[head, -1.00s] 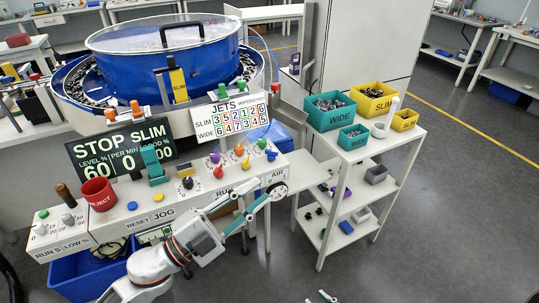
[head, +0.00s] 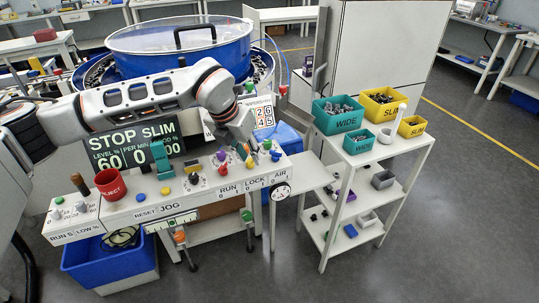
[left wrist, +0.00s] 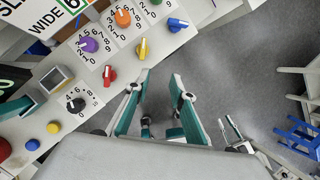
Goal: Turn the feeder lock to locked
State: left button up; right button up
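The feeder lock is the yellow knob (left wrist: 142,48) in the left wrist view, between a red knob (left wrist: 109,75) and a blue knob (left wrist: 177,25). In the head view, the yellow knob (head: 249,162) stands on the panel above the LOCK label. My left gripper (left wrist: 161,78) is open and empty. Its two teal fingers point towards the panel's front edge, apart from the yellow knob. In the head view my left arm reaches across the panel and partly hides its gripper. A white and teal part (left wrist: 234,132), apparently my right gripper, shows small in the left wrist view; its opening is unclear.
Purple (left wrist: 88,45) and orange (left wrist: 123,18) dials stand behind the switches. A shelf (head: 375,160) with bins stands to the right. Open floor lies in front.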

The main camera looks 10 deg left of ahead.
aim_at(249, 159)
pick_arm(q)
jog(key=shift+t+y, duration=0.4)
jog(key=shift+y, duration=0.1)
jog(key=w+f, duration=0.1)
jog(key=w+a+f, duration=0.1)
jog(key=w+f, duration=0.3)
jog(key=shift+w+a, duration=0.15)
jog(key=shift+a, duration=0.25)
grip_shut()
